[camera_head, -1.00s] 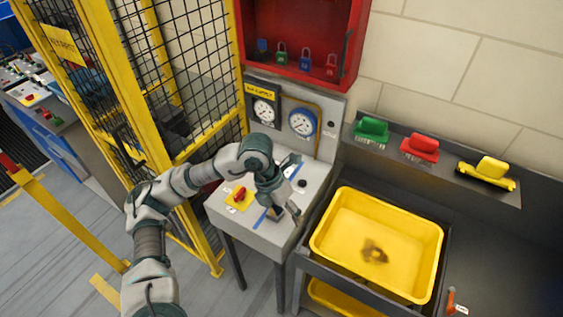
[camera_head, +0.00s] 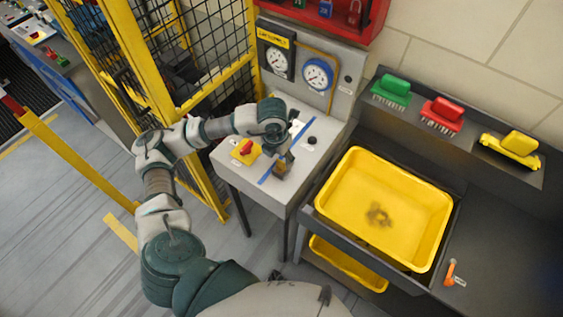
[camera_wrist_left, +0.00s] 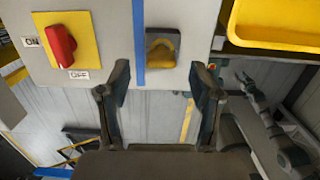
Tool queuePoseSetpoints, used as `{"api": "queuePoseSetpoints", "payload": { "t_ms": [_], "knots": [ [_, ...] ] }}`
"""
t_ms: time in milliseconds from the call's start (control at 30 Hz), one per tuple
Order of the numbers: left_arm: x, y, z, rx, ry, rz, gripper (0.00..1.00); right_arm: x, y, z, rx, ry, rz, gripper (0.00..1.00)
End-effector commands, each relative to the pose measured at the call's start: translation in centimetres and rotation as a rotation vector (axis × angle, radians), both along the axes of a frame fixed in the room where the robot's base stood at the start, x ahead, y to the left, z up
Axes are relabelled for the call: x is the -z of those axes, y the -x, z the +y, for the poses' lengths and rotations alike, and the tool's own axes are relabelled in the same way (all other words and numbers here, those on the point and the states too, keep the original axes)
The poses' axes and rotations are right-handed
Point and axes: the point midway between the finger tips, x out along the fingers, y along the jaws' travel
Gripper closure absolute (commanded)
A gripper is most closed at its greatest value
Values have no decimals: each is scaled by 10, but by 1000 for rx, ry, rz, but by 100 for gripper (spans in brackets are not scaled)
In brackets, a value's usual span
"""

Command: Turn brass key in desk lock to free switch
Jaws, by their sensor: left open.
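The brass key (camera_wrist_left: 163,50) sits in a dark square lock plate (camera_wrist_left: 150,37) near the edge of the grey desk in the left wrist view. My left gripper (camera_wrist_left: 159,72) is open and empty. Its two fingers are spread to either side of the key's line, apart from it. In the head view my left wrist hangs over the desk (camera_head: 232,159) and partly hides the lock. The red switch (camera_wrist_left: 60,45) stands on a yellow plate with ON and OFF labels, left of the lock. The switch also shows in the head view (camera_head: 247,147). My right gripper is not in view.
A blue tape strip (camera_wrist_left: 139,45) runs between switch and lock. A gauge panel (camera_head: 341,96) rises behind the desk, with a yellow mesh cage (camera_head: 203,100) left. A yellow bin (camera_head: 424,190) stands close on the right, below several brushes.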

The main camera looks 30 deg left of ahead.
Motion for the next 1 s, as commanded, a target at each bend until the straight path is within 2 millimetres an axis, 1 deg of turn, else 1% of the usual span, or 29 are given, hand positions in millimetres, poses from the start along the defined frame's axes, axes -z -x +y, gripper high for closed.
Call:
{"api": "queuePoseSetpoints", "payload": {
  "t_ms": [33,100,200,300,467,667,700,767,800,867,900,933,1000],
  "knots": [
    [10,0,-1,0,0,3,35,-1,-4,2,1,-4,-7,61],
    [21,-2,-2,1,-1,4,35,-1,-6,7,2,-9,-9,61],
    [34,-4,-3,0,-1,3,35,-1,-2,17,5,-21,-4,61],
    [41,-5,-5,1,-3,1,35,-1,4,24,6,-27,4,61],
    [46,-6,-6,2,-4,0,35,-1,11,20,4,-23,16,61],
    [47,-6,-3,1,-1,0,35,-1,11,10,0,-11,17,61],
    [47,-6,-3,1,0,0,45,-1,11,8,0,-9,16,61],
    [47,-6,-3,1,0,0,60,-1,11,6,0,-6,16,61],
    [47,-6,-3,1,0,0,70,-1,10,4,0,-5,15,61],
    [47,-6,-3,1,0,0,85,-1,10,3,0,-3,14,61],
    [47,-6,-2,1,0,0,95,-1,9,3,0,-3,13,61],
    [47,-6,-3,1,0,0,100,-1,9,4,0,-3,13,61],
    [47,-6,-3,1,-1,1,100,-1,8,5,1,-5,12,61]
  ]
}}
